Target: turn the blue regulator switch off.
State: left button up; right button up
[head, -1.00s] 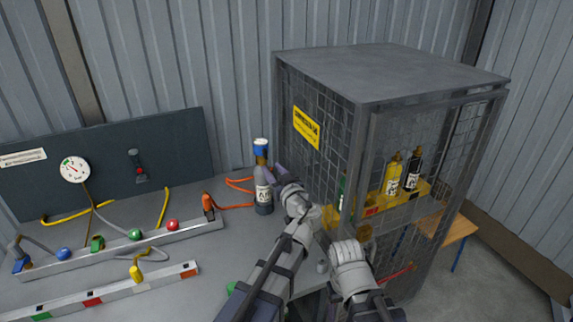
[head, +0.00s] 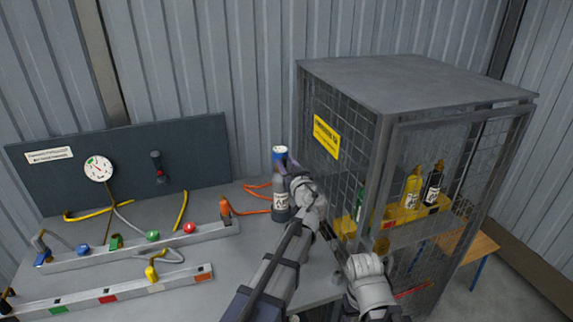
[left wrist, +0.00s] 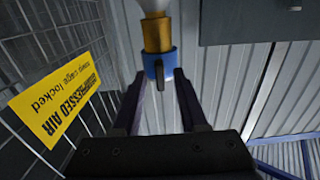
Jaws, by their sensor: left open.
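The blue regulator switch (head: 279,152) is a blue collar on top of a grey bottle (head: 281,200) with a pale label, standing upright on the bench beside the cage. In the left wrist view the blue switch (left wrist: 161,62) sits on a brass neck (left wrist: 157,32), with a short dark lever pointing toward me. My left gripper (head: 287,167) is at the bottle's neck, partly hiding it. In the left wrist view its jaws (left wrist: 159,98) are open, one on each side of the switch's line; contact cannot be seen. Of my right arm only links show.
A mesh cage (head: 418,84) with a yellow sign stands close right of the bottle, with more bottles inside. A gauge panel (head: 130,165) and rails with coloured knobs (head: 140,246) are on the left. An orange hose (head: 255,210) lies just left of the bottle.

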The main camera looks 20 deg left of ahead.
pick_arm(q)
jog(key=shift+c, duration=0.4)
grip_shut()
